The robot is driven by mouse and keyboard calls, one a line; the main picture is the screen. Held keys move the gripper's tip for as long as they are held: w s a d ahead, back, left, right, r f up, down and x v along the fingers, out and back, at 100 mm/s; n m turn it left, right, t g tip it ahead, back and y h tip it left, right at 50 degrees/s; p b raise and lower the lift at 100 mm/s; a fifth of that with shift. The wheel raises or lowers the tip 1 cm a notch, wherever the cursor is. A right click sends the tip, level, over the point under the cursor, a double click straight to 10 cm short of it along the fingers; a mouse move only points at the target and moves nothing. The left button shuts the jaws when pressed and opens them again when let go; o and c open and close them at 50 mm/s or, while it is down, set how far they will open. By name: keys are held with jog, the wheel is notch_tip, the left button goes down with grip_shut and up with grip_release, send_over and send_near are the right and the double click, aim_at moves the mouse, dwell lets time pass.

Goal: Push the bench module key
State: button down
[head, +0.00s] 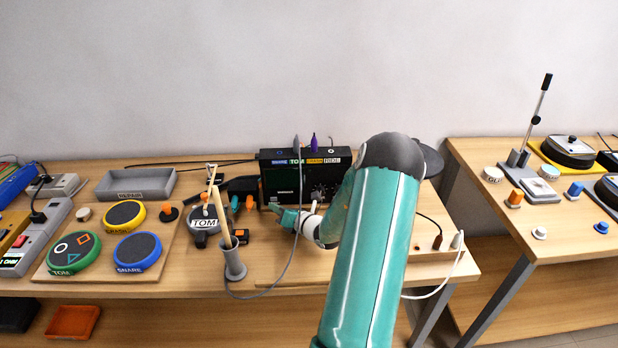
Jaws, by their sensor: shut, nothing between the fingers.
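The black bench module (283,180) stands at the back of the middle bench, with a row of coloured labels along its top reading SNARE, TOM, a yellow one and RIDE. Small knobs sit low on its front face. I cannot make out which part is its key. My gripper (273,207) is shut and empty, in front of the module's lower front and pointing left. I cannot tell whether it touches the module. My teal arm hides the module's right side and part of the bench.
A grey holder with sticks (234,262) stands left of my gripper, and a thin cable loops in front of the module. Round drum pads (137,250) and a grey tray (136,184) lie further left. A second bench (560,215) stands right, across a gap.

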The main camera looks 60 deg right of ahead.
jog(key=shift+w+d, duration=0.3)
jog(key=shift+w+d, duration=0.2)
jog(key=shift+d, duration=0.1)
dwell(0.7)
jog(key=shift+s+a, duration=0.55)
jog(key=shift+a, duration=0.1)
jog(key=shift+a, duration=0.1)
jog(key=shift+s+a, duration=0.95)
jog(key=shift+a, duration=0.2)
jog(key=shift+s+a, duration=0.9)
jog(key=shift+a, duration=0.2)
